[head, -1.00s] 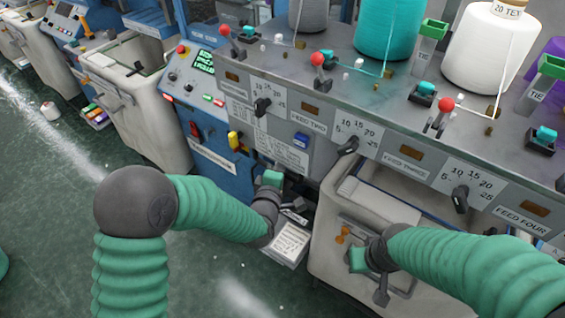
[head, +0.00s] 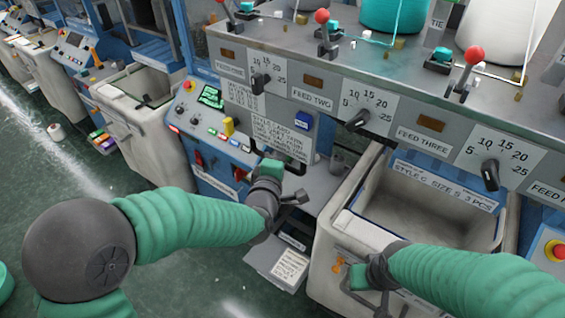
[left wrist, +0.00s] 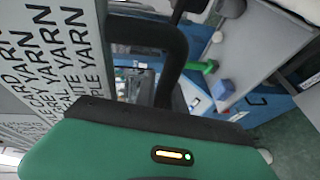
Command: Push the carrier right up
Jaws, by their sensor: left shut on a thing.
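No part is labelled as the carrier. A pale open bin (head: 333,250) stands under the grey machine, inside empty, with a label reading STYLE C SIZE S 3 PCS (head: 440,187) behind it. My left gripper (head: 293,197) is left of the bin, below the machine's front panel. It is shut on a dark part, mostly hidden. In the left wrist view a black loop (left wrist: 175,45) rises beside a panel with YARN lettering (left wrist: 52,45). My right gripper (head: 372,280) is at the bin's front face, by an orange clip (head: 338,264); its jaws are not clear.
The machine's front carries dials, such as the FEED THREE dial (head: 490,176), and red-knobbed levers (head: 322,16). A blue control panel (head: 207,125) is to the left. A card (head: 289,268) lies on a low tray. Another pale bin (head: 150,125) stands farther left. Green floor is open at left.

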